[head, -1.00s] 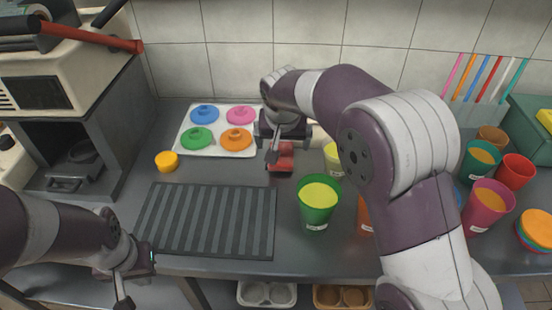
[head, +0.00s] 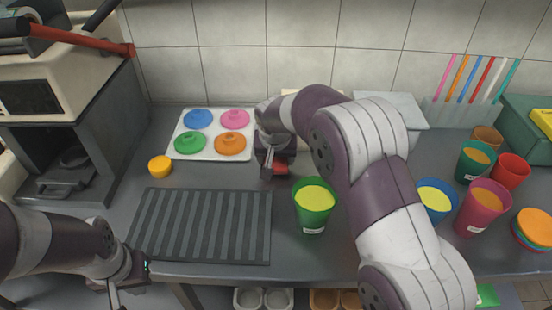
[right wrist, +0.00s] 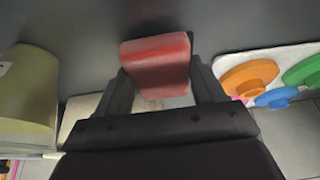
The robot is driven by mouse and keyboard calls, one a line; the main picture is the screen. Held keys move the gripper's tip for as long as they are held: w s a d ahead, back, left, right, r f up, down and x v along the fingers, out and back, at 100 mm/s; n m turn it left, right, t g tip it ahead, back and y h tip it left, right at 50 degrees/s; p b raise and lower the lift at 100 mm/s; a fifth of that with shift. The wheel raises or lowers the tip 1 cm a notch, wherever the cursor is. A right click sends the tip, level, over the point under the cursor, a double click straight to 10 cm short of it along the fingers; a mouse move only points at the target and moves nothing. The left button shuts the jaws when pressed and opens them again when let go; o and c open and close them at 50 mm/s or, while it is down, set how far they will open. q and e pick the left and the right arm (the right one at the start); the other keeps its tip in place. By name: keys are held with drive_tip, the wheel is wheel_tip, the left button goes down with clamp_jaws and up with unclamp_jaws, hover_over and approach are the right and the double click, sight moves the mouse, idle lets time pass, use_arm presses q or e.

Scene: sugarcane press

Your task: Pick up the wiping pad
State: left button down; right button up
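The wiping pad appears to be the small red block (head: 281,169) on the counter near the back middle, partly hidden by my right gripper (head: 273,168). In the right wrist view the red pad (right wrist: 156,62) lies between the two dark fingers, one along each side. The sides look very close to the fingers, but I cannot tell whether they are pressed on it. My left gripper (head: 126,287) hangs at the counter's front left edge, away from the pad. Its fingers are too poorly seen to judge.
A white tray with coloured lids (head: 180,154) lies left of the pad, and a yellow cap (head: 160,166) stands farther left. A ridged dark mat (head: 204,226) lies in front. A green cup (head: 314,208) stands right; several cups stand farther right.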

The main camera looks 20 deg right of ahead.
sight(273, 161)
drive_tip(key=shift+s+a+r, duration=0.15)
drive_tip(key=shift+a+r, duration=0.05)
drive_tip(key=shift+r, duration=0.05)
drive_tip(key=r, duration=0.3)
drive_tip(key=r+p, duration=0.1)
drive_tip(key=r, duration=0.3)
drive_tip(key=shift+s+a, duration=0.1)
drive_tip(key=shift+a, duration=0.1)
drive_tip(key=s+a, duration=0.3)
drive_tip(key=a, duration=0.2)
drive_tip(key=s+a, duration=0.4)
drive_tip(key=a, duration=0.1)
drive_tip(key=s+a+b, duration=0.1)
drive_tip(key=s+a, duration=0.3)
drive_tip(key=a, duration=0.1)
drive_tip(key=shift+a+f, duration=0.25)
drive_tip(key=shift+a, duration=0.1)
